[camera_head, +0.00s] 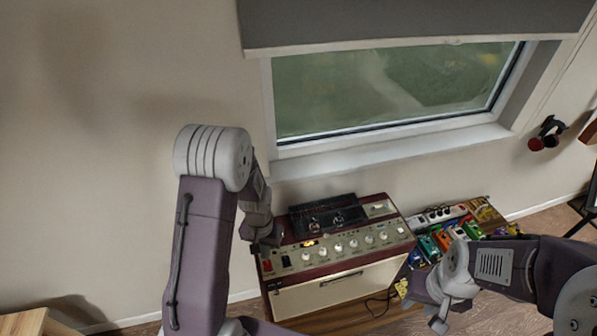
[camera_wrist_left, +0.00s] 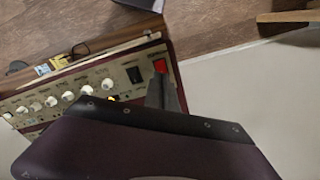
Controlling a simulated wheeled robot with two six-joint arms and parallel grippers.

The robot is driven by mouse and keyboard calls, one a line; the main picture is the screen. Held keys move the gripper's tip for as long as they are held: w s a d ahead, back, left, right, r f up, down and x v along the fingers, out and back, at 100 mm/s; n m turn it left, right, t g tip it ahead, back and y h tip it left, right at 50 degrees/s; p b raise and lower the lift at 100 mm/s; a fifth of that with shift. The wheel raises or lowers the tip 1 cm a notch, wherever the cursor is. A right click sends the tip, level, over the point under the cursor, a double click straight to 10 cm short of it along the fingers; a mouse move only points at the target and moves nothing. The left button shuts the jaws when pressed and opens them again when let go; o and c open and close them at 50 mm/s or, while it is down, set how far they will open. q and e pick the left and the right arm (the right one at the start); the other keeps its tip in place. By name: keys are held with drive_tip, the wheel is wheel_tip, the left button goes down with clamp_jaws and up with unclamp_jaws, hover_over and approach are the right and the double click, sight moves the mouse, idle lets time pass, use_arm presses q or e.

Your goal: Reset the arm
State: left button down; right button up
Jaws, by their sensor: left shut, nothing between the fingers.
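My left gripper (camera_head: 268,238) is at the left end of the guitar amplifier (camera_head: 335,284), close to its control panel. Its fingers also show in the left wrist view (camera_wrist_left: 162,92), shut and empty, in front of the panel near the red switch (camera_wrist_left: 160,66). I cannot tell whether they touch the amplifier. The red switch also shows in the head view (camera_head: 267,266), just below the gripper. An orange lamp (camera_head: 310,243) on the panel looks lit. My right gripper (camera_head: 437,308) hangs at the lower right, in front of the pedalboard; its finger opening is unclear.
A black unit (camera_head: 328,216) with knobs lies on top of the amplifier. A pedalboard with colourful pedals (camera_head: 440,240) stands to its right. The window sill (camera_head: 390,152) is behind. A wooden surface (camera_head: 22,322) shows at the lower left. Cables lie on the floor near the amplifier.

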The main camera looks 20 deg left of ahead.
use_arm(q)
drive_tip(key=shift+f, duration=0.1)
drive_tip(key=w+f+b, duration=0.1)
drive_tip(key=b, duration=0.2)
drive_tip(key=w+d+f+t+b, duration=0.1)
drive_tip(key=f+b, duration=0.1)
drive_tip(key=b, duration=0.1)
drive_tip(key=shift+w+b, duration=0.1)
drive_tip(key=shift+b, duration=0.3)
drive_tip(key=s+d+b, duration=0.1)
drive_tip(key=b, duration=0.2)
drive_tip(key=s+d+f+t+b, duration=0.1)
drive_tip(key=b, duration=0.3)
drive_tip(key=shift+d+f+m, duration=0.2)
drive_tip(key=shift+d+m, duration=0.15)
drive_tip(key=shift+m, duration=0.05)
drive_tip(key=s+b, duration=0.1)
drive_tip(key=s, duration=0.1)
drive_tip(key=s+d+b, duration=0.1)
drive_tip(key=shift+f+b, duration=0.3)
drive_tip(key=shift+b, duration=0.05)
drive_tip(key=shift+n+g, duration=0.4)
drive_tip(key=s+p, duration=0.1)
drive_tip(key=s, duration=0.4)
drive_tip(key=shift+s+d, duration=0.1)
drive_tip(key=shift+s, duration=0.15)
drive_tip(key=shift+s+r, duration=0.1)
